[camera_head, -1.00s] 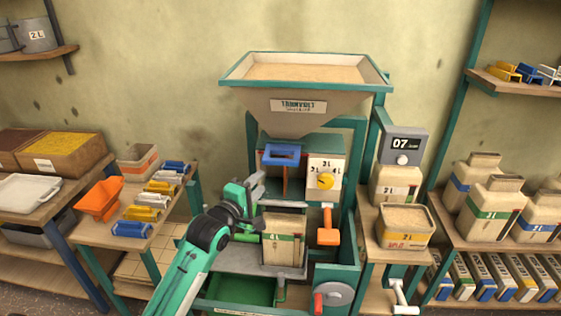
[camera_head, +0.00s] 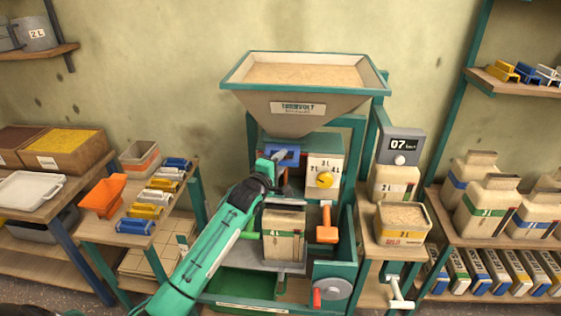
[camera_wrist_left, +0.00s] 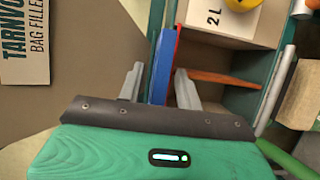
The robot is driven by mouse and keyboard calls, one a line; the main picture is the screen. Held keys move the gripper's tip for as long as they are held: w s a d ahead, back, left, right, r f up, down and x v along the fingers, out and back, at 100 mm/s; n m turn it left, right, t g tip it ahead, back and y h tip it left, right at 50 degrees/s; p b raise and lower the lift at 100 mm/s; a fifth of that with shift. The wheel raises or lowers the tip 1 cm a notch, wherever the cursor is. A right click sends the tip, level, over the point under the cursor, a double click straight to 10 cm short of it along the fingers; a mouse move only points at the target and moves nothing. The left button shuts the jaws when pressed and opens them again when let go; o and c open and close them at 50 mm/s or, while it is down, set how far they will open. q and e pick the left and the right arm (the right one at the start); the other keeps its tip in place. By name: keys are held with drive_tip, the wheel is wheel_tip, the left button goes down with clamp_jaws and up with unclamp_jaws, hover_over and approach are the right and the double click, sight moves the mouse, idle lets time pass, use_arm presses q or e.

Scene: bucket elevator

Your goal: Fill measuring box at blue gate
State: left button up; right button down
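The bag filler's blue gate (camera_head: 284,152) sits under the hopper (camera_head: 300,118). The beige measuring box (camera_head: 284,240), with a green stripe, stands on the grey shelf below it; I cannot see how full it is. My left gripper (camera_head: 280,157) is up at the blue gate, above the box. In the left wrist view its two fingers (camera_wrist_left: 160,84) are apart, on either side of the blue gate (camera_wrist_left: 163,66), with small gaps visible. My forearm and wrist hide part of the filler's left side. My right gripper is not in view.
A dial panel (camera_head: 324,176) with a yellow knob is right of the gate. An orange handle (camera_head: 327,226) hangs right of the box.

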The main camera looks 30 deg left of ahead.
use_arm(q)
clamp_jaws()
drive_tip(key=shift+s+d+f, duration=0.1)
drive_tip(key=shift+s+d, duration=0.05)
drive_tip(key=shift+s, duration=0.1)
drive_tip(key=s+p, duration=0.1)
drive_tip(key=s, duration=0.1)
drive_tip(key=s+d+p, duration=0.1)
drive_tip(key=s, duration=0.1)
drive_tip(key=shift+d, duration=0.2)
unclamp_jaws()
